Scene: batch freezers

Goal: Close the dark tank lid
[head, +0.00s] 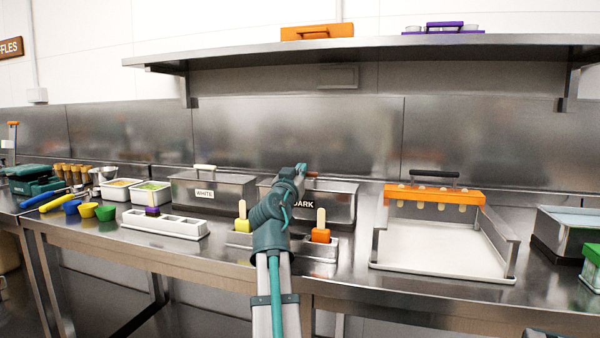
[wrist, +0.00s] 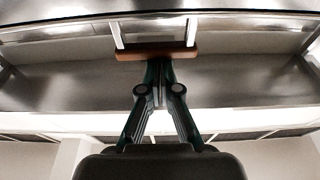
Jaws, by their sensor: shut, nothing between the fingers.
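The dark tank (head: 342,206) is a steel box labelled DARK on the counter, partly hidden behind my arm. Its lid handle, a brown bar (head: 312,175), shows just beside my gripper (head: 302,168) in the head view. In the wrist view the brown handle bar (wrist: 130,54) stands on two light posts against shiny steel. My gripper (wrist: 159,68) is shut and empty, its fingertips at the bar; I cannot tell whether they touch it. My arm hides much of the lid, so its exact angle is unclear.
The white tank (head: 212,193) stands left of the dark tank. Popsicle holders with an orange popsicle (head: 320,235) and a yellow-green one (head: 242,226) stand in front. A white tray (head: 440,255) with an orange bar is at right. A steel shelf (head: 370,46) hangs above.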

